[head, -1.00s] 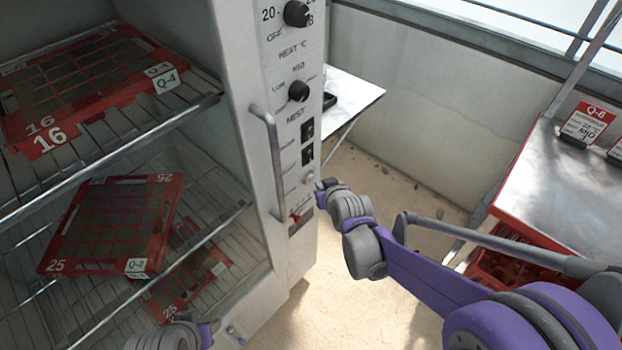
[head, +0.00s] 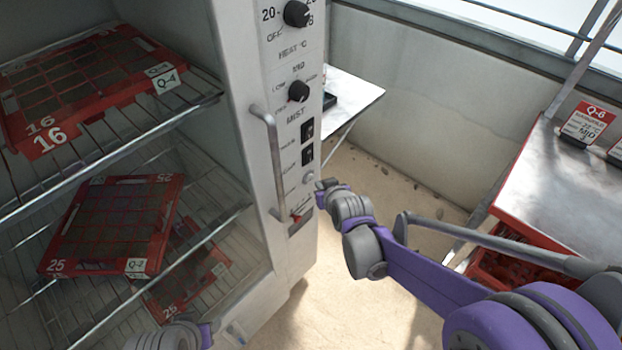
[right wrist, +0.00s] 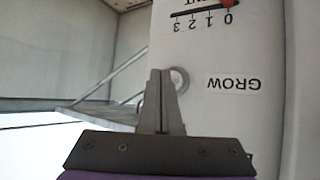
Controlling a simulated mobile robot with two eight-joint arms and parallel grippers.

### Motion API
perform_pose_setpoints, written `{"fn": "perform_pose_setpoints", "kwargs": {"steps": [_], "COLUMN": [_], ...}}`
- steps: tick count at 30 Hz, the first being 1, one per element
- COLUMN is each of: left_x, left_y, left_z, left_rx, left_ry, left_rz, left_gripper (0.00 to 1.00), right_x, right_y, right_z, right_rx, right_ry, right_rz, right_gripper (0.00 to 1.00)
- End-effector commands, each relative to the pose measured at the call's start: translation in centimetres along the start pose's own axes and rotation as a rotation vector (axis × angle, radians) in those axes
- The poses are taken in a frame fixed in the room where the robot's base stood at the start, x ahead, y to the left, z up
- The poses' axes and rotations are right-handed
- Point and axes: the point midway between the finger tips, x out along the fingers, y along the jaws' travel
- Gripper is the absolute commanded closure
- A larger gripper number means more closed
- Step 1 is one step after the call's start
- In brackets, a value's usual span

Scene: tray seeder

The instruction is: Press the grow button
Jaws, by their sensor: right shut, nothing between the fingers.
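The grow button is a small round pale button (right wrist: 179,78) beside the upside-down label GROW (right wrist: 233,83) in the right wrist view. In the head view the button (head: 309,179) sits low on the cabinet's control panel (head: 290,140), below two black switches. My right gripper (head: 321,187) is shut and empty close to the panel, just right of the button. In the right wrist view its closed fingertips (right wrist: 160,72) overlap the button's left edge; I cannot tell whether they touch it. My left gripper (head: 212,332) shows only partly at the bottom edge, its fingers unclear.
A vertical handle (head: 268,150) stands out left of the controls. A red lever (head: 296,217) is below the button. Red trays (head: 150,262) lie on the open cabinet's wire shelves. A metal table (head: 565,190) stands at right. The floor between is clear.

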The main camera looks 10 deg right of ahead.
Motion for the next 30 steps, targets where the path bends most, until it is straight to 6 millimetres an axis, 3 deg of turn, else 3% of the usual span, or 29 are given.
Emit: {"fn": "perform_pose_setpoints", "kwargs": {"steps": [30], "left_x": [0.01], "left_y": [0.00], "left_z": [0.00], "left_rx": [0.000], "left_ry": [0.000], "left_rz": [0.000], "left_gripper": [0.54], "right_x": [0.68], "right_y": [-0.50], "right_z": [-0.50], "right_rx": [0.000], "right_ry": [0.000], "right_rz": [0.000], "right_gripper": [1.00]}}
